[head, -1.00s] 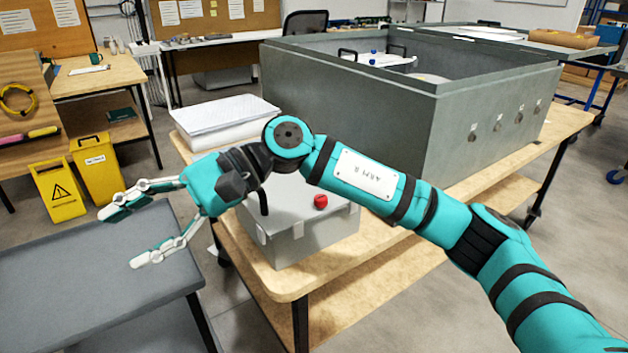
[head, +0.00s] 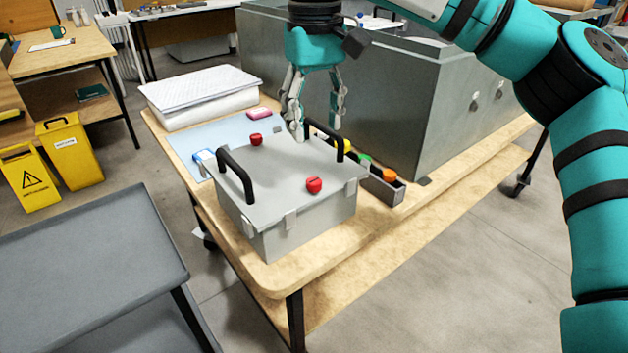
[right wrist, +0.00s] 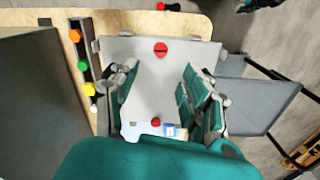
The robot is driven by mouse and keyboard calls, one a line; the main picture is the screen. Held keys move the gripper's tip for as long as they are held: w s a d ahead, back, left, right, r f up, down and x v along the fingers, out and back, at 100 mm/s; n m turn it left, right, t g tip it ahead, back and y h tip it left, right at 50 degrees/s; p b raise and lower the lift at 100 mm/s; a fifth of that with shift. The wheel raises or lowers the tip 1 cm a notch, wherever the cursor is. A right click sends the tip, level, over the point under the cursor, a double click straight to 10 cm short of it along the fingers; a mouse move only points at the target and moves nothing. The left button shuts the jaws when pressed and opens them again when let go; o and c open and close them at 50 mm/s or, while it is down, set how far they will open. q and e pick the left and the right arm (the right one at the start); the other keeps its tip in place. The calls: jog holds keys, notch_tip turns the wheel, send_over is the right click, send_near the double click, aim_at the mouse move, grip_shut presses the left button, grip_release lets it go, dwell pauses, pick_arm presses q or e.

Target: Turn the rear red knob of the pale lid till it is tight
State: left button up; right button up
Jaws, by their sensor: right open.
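The pale lid (head: 280,195) lies flat on a grey box on the wooden table, with two black handles. Its rear red knob (head: 256,139) stands near the lid's far edge; its front red knob (head: 314,184) is near the right front. In the right wrist view the rear knob (right wrist: 156,122) shows low, near my gripper body, and the front knob (right wrist: 161,49) higher up. My right gripper (head: 317,132) points down above the lid's rear right part, open and empty, right of the rear knob and apart from it. My left gripper is out of view.
A narrow rack with yellow, green and orange-capped (head: 389,175) items stands right of the box. Behind lie a blue mat (head: 205,138), a pink block (head: 260,113) and a white stack (head: 200,90). A large grey case (head: 420,110) stands at the right. A grey cart (head: 80,260) is left.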

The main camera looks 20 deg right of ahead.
aim_at(314, 181)
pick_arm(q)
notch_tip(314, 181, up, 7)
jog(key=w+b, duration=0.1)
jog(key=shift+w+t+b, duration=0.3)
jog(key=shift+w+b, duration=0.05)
pick_arm(e)
notch_tip(314, 181, down, 11)
jog(key=shift+r, duration=0.1)
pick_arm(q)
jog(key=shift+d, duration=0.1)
pick_arm(e)
grip_shut()
